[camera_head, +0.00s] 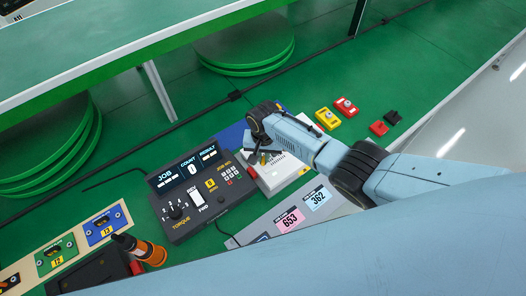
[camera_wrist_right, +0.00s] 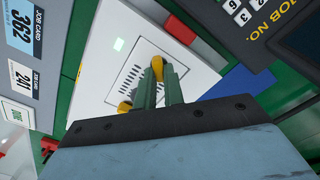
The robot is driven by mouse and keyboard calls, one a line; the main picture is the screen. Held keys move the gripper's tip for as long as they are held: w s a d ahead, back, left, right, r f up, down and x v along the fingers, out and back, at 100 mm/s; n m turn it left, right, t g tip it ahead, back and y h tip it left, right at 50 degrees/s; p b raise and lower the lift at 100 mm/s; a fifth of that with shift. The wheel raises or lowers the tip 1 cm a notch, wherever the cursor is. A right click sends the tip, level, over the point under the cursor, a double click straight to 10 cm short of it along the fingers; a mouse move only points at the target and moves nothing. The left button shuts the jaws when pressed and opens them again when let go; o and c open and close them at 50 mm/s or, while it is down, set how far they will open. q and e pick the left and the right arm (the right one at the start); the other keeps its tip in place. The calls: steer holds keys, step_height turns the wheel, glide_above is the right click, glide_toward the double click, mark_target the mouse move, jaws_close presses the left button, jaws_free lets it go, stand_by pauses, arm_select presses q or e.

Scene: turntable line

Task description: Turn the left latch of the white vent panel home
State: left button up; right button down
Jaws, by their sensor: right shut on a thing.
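The white vent panel (camera_head: 288,178) lies beside the dark control console, partly hidden by my right arm. In the right wrist view the panel (camera_wrist_right: 100,72) shows a slotted grille inside a thin outline. My right gripper (camera_head: 262,157) is over its left part. In the wrist view its two dark green fingers (camera_wrist_right: 160,80) are shut on a yellow knob, apparently the left latch (camera_wrist_right: 157,66). The latch's exact angle is hard to tell. A second yellow piece (camera_wrist_right: 124,107) shows left of the fingers, partly hidden. My left gripper is not in view.
The control console (camera_head: 195,195) stands left of the panel. A red piece (camera_wrist_right: 178,29) lies at the panel's console-side edge. Job cards (camera_head: 300,208) lie in front. Yellow (camera_head: 327,118) and red (camera_head: 346,106) blocks stand behind. An orange-handled tool (camera_head: 145,250) is at lower left.

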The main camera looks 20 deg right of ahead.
steer(key=shift+m, duration=0.5)
steer(key=shift+p, duration=0.3)
steer(key=c, duration=1.5)
jaws_free()
steer(key=shift+r+p, duration=0.3)
steer(key=shift+r, duration=0.25)
step_height(320, 180, up, 12)
steer(key=p, duration=0.3)
steer(key=shift+r, duration=0.15)
